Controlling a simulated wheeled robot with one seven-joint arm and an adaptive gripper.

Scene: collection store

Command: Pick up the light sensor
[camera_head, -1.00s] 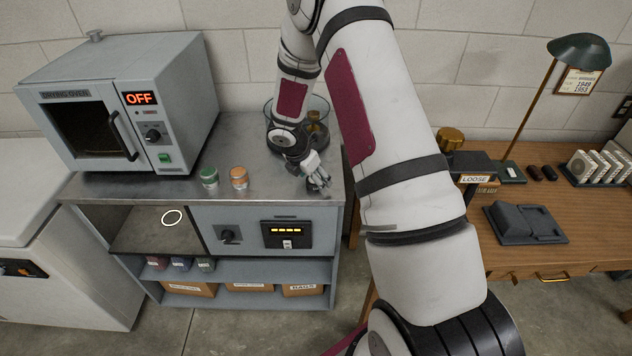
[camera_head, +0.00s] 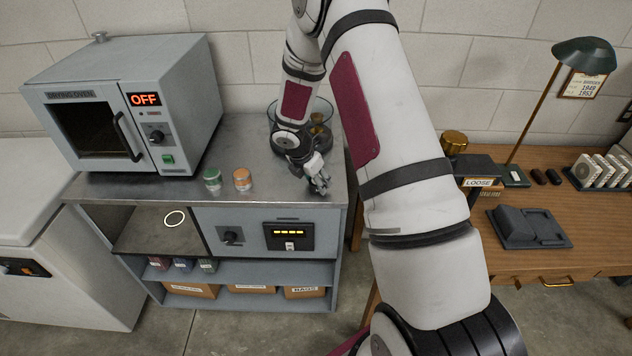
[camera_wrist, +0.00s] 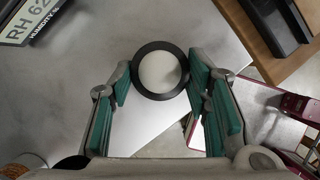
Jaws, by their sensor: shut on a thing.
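The light sensor (camera_wrist: 160,72) shows in the wrist view as a round white disc with a black rim. It sits between the far ends of my gripper's green-padded fingers (camera_wrist: 160,88), and the gripper is shut on it. In the head view my gripper (camera_head: 319,184) is low at the front right part of the grey metal counter (camera_head: 270,184). The sensor cannot be made out there. I cannot tell whether it still touches the counter.
The drying oven (camera_head: 185,90) is at left, the wooden desk (camera_head: 590,225) at right. A humidity meter (camera_wrist: 28,22) lies nearby.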

